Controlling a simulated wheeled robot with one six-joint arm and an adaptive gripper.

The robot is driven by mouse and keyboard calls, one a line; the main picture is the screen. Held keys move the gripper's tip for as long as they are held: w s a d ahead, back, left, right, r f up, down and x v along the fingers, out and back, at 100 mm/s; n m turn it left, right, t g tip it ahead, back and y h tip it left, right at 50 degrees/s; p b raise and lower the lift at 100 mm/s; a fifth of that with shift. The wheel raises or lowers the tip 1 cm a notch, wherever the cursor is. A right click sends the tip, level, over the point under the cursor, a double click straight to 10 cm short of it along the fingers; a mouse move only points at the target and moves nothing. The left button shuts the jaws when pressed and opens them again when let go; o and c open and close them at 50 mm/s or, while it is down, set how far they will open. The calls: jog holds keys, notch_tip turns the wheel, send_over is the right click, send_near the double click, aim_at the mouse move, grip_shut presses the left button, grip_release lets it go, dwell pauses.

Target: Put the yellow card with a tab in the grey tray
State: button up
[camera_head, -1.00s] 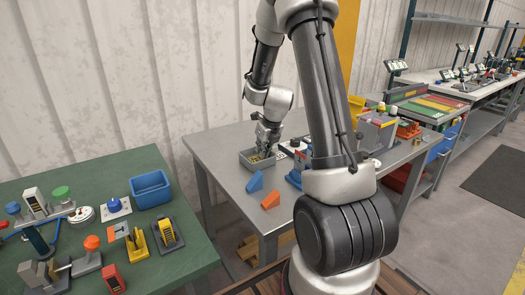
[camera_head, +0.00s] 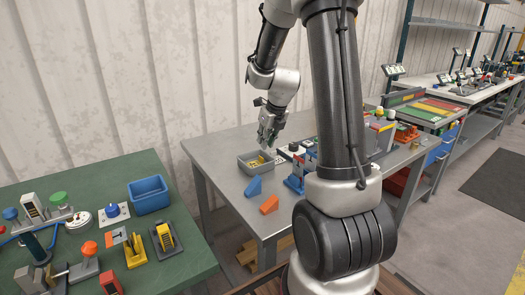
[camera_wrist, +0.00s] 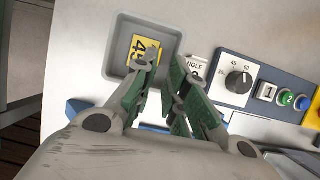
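The yellow card (camera_wrist: 144,49) lies inside the grey tray (camera_wrist: 120,43), with dark figures "45" on its face. Its tab cannot be made out behind my fingertips. In the head view the card (camera_head: 258,161) is a small yellow patch in the tray (camera_head: 248,168) on the grey metal table. My gripper (camera_head: 267,142) is above the tray, clear of the card. In the wrist view my gripper (camera_wrist: 161,58) has its green-padded fingers apart, with nothing held between them; its tips cover the tray's right side.
A control panel (camera_wrist: 253,85) with a dial and buttons stands right of the tray. The green table (camera_head: 90,180) at left carries a blue bin (camera_head: 149,194) and several fixtures.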

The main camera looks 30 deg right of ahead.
jog(key=s+a+r+n, duration=0.3)
jog(key=s+r+n, duration=0.3)
jog(key=n, duration=0.1)
jog(key=s+a+r+n, duration=0.4)
jog(key=s+r+n, duration=0.2)
jog(key=n, duration=0.2)
jog(key=s+a+r+n, duration=0.1)
jog(key=s+n, duration=0.7)
jog(key=n, duration=0.2)
jog(key=s+a+r+n, duration=0.1)
jog(key=s+n, duration=0.7)
jog(key=n, duration=0.2)
jog(key=shift+a+r+n, duration=0.3)
jog(key=shift+a+r, duration=0.05)
jog(key=shift+a, duration=0.05)
